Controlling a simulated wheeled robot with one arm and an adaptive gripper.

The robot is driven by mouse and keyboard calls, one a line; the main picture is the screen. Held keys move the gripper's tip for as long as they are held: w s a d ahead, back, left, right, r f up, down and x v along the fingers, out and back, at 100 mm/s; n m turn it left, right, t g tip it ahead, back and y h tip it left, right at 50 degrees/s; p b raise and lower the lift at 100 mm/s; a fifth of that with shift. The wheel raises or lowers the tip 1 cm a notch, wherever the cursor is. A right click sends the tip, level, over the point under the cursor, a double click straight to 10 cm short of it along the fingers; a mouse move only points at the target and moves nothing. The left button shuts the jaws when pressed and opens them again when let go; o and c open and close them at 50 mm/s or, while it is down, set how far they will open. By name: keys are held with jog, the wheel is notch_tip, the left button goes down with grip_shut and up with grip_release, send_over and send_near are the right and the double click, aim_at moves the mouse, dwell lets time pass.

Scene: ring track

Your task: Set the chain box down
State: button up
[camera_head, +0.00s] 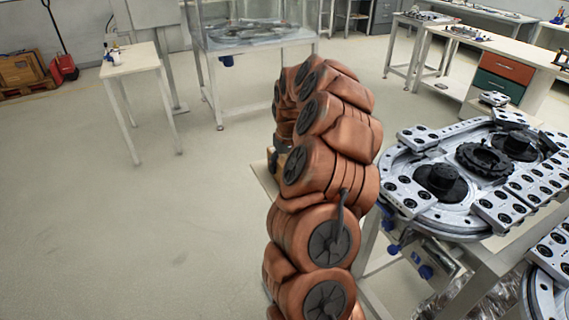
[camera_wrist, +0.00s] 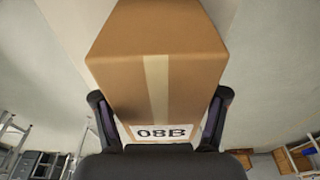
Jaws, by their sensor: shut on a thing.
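The chain box is a brown cardboard box (camera_wrist: 158,45) with a pale tape strip down its middle and a white label (camera_wrist: 165,131) reading 08B. It fills the upper middle of the wrist view. My gripper (camera_wrist: 160,97) is shut on it, with one dark finger on each side of the box. In the head view my orange arm hides the gripper and most of what lies behind it. A pale flat edge (camera_head: 262,181) shows just left of the arm; I cannot tell whether anything rests on it.
A ring track (camera_head: 460,205) with metal carriages and black hubs covers the table on the right. A small white table (camera_head: 132,62) stands at the back left, and a glass-cased stand (camera_head: 250,45) at the back middle. The floor at left is clear.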

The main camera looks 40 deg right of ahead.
jog(key=shift+f, duration=0.1)
jog(key=o, duration=1.8)
